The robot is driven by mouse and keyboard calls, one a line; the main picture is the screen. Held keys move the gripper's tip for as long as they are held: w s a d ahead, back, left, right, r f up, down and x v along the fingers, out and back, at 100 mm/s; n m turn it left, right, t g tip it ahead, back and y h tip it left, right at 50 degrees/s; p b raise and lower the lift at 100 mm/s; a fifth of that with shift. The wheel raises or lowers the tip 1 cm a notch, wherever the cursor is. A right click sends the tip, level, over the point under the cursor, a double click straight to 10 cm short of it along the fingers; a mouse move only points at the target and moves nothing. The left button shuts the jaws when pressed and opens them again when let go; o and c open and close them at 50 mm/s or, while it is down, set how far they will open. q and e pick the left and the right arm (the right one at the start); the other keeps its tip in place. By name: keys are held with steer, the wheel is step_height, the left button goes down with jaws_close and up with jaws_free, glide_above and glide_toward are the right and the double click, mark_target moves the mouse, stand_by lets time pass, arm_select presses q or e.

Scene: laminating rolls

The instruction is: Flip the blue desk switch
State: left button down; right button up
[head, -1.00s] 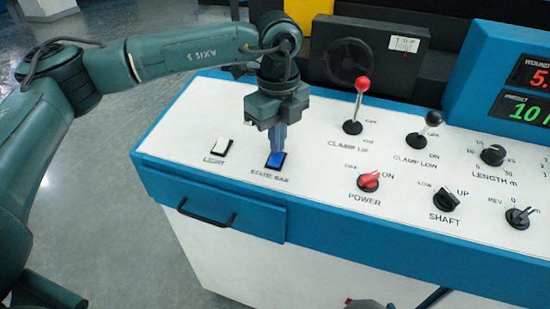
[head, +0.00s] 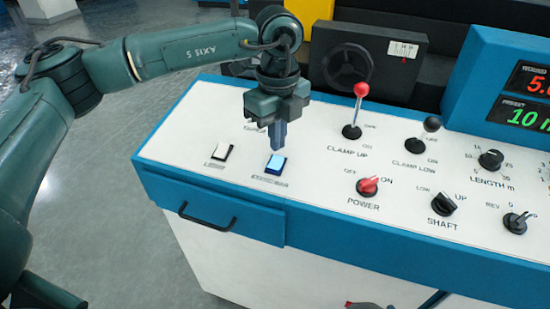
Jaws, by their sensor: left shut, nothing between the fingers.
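The blue desk switch (head: 275,164) is a small rocker on the white sloping desk top (head: 318,215), near its left end. Its face now looks bright light blue. My left gripper (head: 278,148) is shut and empty, pointing down just above and behind the switch. The fingertips appear clear of the switch, though the exact gap is hard to tell. My right gripper cannot be made out.
A white rocker switch (head: 222,153) sits just left of the blue one. To the right are the red-knobbed clamp lever (head: 356,110), black-knobbed lever (head: 425,132), red power knob (head: 368,186) and several black knobs. A drawer handle (head: 206,219) is on the front.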

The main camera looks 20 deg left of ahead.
mark_target(277, 160)
arm_select(q)
step_height(277, 160, up, 4)
steer(key=shift+r+p, duration=0.25)
steer(key=shift+p, duration=0.8)
